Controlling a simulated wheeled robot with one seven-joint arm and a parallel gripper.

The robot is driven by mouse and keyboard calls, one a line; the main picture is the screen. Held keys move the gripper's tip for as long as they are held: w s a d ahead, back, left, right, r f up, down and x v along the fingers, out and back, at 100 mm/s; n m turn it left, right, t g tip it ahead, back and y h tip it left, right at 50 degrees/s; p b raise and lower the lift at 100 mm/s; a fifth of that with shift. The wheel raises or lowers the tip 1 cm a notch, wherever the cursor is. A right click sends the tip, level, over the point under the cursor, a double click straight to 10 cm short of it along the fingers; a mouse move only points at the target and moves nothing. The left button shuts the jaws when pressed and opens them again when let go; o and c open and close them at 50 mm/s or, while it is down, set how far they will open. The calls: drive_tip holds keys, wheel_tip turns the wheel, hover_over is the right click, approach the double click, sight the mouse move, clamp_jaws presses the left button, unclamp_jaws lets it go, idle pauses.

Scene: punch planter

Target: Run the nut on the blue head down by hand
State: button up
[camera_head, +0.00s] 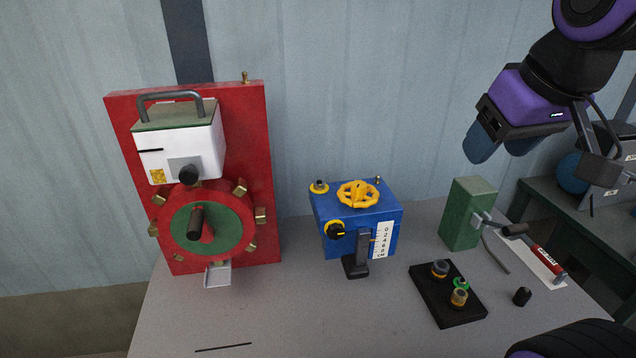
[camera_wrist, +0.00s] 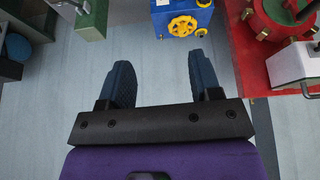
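The blue head (camera_head: 330,222) is a box on the grey table, with a yellow handwheel (camera_head: 358,194) on top. A small yellow and black round part (camera_head: 319,187) sits at its top left corner; I cannot tell which part is the nut. A black knob (camera_head: 335,231), a dark lever and a white scale are on its front. The blue head also shows at the top of the wrist view (camera_wrist: 160,20), with its handwheel (camera_wrist: 183,26). My gripper (camera_head: 502,148) is high at the right, apart from the head. Its two blue fingers (camera_wrist: 160,80) are spread and empty.
A red panel (camera_head: 250,150) with a white box and green-centred wheel stands at left. At right are a green block (camera_head: 468,215), a black tray (camera_head: 432,299) with small round parts, a black cap (camera_head: 522,296) and a red-handled tool (camera_head: 545,260). The front table is mostly clear.

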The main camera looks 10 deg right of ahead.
drive_tip(key=w+a+r+n+g, duration=0.1)
drive_tip(key=w+a+n+g, duration=0.15)
drive_tip(key=w, duration=1.05)
drive_tip(key=n+g, duration=0.3)
drive_tip(key=n, duration=0.6)
hover_over(317, 182)
wheel_tip(317, 182, down, 19)
drive_tip(key=shift+t, duration=0.25)
wheel_tip(317, 182, down, 11)
drive_tip(key=shift+s+r, duration=0.1)
drive_tip(key=shift+r, duration=0.1)
drive_tip(key=c, duration=0.9)
